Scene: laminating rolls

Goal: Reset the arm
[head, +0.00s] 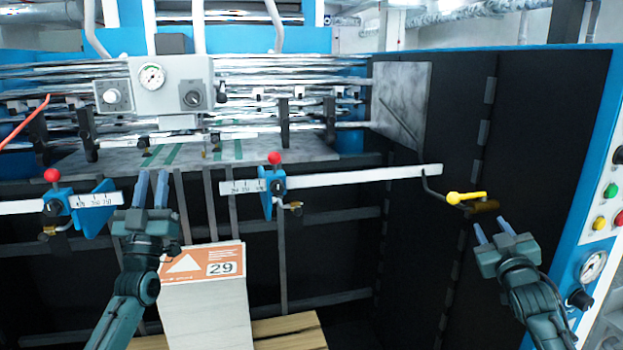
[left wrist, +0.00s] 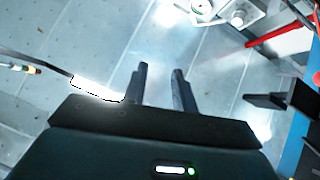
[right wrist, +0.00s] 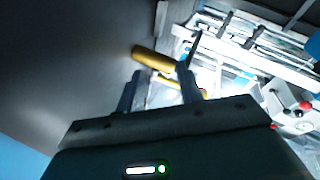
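My left gripper (head: 151,190) is raised at the left of the head view, in front of the machine and above the paper stack. Its fingers are apart with nothing between them, as the left wrist view (left wrist: 160,85) also shows. My right gripper (head: 493,232) is at the right, just below and beside the yellow-handled lever (head: 466,197). Its fingers are apart. In the right wrist view (right wrist: 160,85) a yellow bar (right wrist: 153,58) shows beyond the fingertips, and I see no grip on it.
A paper stack with an orange label marked 29 (head: 203,300) stands below my left gripper. White scale bars with red knobs (head: 275,158) cross the machine front. A blue side panel with buttons and a gauge (head: 593,265) borders the right. Dark open space lies between the grippers.

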